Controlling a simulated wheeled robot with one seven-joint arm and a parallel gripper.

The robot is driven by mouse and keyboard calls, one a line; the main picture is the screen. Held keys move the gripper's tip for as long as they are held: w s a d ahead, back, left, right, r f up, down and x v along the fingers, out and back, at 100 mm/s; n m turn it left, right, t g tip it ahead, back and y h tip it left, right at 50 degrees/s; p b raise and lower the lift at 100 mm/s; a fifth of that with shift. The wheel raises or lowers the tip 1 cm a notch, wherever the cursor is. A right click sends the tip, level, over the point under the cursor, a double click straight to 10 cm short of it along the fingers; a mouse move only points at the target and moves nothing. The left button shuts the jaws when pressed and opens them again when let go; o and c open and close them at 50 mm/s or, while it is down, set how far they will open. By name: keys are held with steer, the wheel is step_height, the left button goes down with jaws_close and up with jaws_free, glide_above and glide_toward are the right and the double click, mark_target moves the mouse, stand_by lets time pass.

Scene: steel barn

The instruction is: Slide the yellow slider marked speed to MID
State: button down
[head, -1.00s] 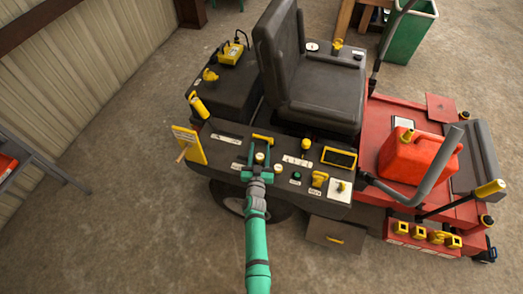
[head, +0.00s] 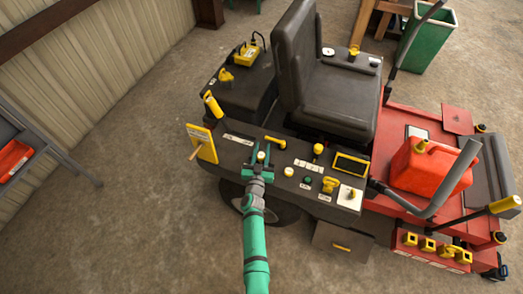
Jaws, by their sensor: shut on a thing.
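The dark control panel (head: 233,155) runs along the near side of a red ride-on machine. My green gripper (head: 261,158) is over the left half of this panel, shut on a small pale-yellow knob (head: 261,155) between its fingers. I take this knob to be the speed slider, but the panel lettering is too small to read, so its MID mark cannot be made out. The gripper covers the knob's base and part of the panel around it. A yellow bar (head: 275,141) lies just behind and right of the gripper.
Right of the gripper stand a yellow-topped lever (head: 318,149), a green button (head: 308,180), a yellow handle (head: 330,184) and a yellow-framed display (head: 351,164). A yellow board (head: 202,143) rises at the panel's left end. The seat (head: 325,90) is behind.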

mark_target(261, 160)
steer(key=c, duration=1.3)
jaws_free()
steer(key=shift+w+d+r, duration=0.1)
steer(key=shift+w+d, duration=0.05)
steer(key=shift+d, duration=0.1)
steer(key=shift+c, duration=0.2)
steer(key=shift+a, duration=0.15)
steer(key=shift+s, duration=0.45)
steer(key=s, duration=0.3)
steer(key=s+a, duration=0.1)
steer(key=s, duration=0.5)
steer(key=shift+s+a, duration=0.35)
steer(key=shift+s, duration=0.05)
